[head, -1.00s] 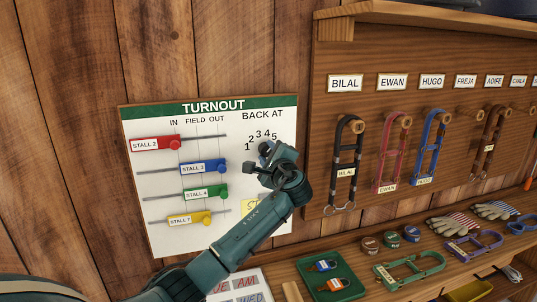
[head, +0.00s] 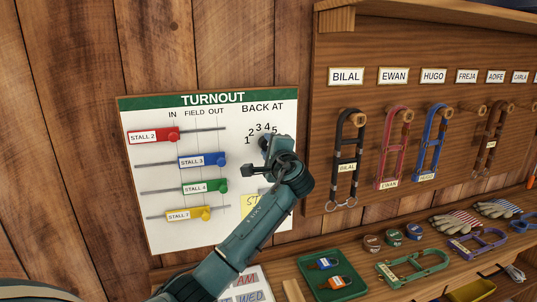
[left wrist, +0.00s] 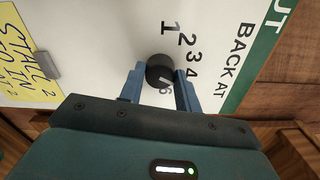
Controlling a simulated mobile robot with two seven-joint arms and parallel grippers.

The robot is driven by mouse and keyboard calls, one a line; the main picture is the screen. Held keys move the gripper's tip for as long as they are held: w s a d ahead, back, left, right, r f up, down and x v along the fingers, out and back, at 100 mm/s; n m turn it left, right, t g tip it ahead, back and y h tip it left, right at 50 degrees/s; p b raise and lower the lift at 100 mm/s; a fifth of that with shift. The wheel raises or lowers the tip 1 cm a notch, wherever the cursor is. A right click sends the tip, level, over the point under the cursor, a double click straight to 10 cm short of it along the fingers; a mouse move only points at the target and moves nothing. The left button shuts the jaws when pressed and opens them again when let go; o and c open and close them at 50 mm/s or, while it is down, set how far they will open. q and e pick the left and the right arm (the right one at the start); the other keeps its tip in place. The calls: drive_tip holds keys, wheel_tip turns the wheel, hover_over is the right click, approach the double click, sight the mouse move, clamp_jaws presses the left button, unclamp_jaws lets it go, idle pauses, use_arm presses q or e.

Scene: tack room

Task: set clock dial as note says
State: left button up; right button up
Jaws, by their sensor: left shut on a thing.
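The white turnout board (head: 160,243) hangs on the wall with a BACK AT dial at its upper right. In the left wrist view the dial's round black knob (left wrist: 158,68) sits between the two fingers of my left gripper (left wrist: 160,77), which is shut on it. In the head view my left gripper (head: 267,146) covers the knob. My right gripper is not in view.
Red (head: 154,136), blue (head: 203,160), green (head: 205,187) and yellow (head: 189,214) stall sliders are on rails left of the dial. A wooden rack (head: 320,130) with hanging halters stands to the right, above a shelf with a green tray (head: 349,294).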

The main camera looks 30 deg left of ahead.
use_arm(q)
drive_tip(key=n+b, duration=1)
drive_tip(key=n, duration=0.4)
drive_tip(key=shift+f, duration=0.1)
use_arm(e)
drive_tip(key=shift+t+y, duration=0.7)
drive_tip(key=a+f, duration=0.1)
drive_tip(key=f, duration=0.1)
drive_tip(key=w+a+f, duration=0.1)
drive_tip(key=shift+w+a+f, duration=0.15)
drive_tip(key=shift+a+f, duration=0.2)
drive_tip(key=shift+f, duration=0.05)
use_arm(q)
drive_tip(key=o, duration=1)
drive_tip(key=shift+b+v, duration=1.05)
drive_tip(key=shift+v, duration=5.55)
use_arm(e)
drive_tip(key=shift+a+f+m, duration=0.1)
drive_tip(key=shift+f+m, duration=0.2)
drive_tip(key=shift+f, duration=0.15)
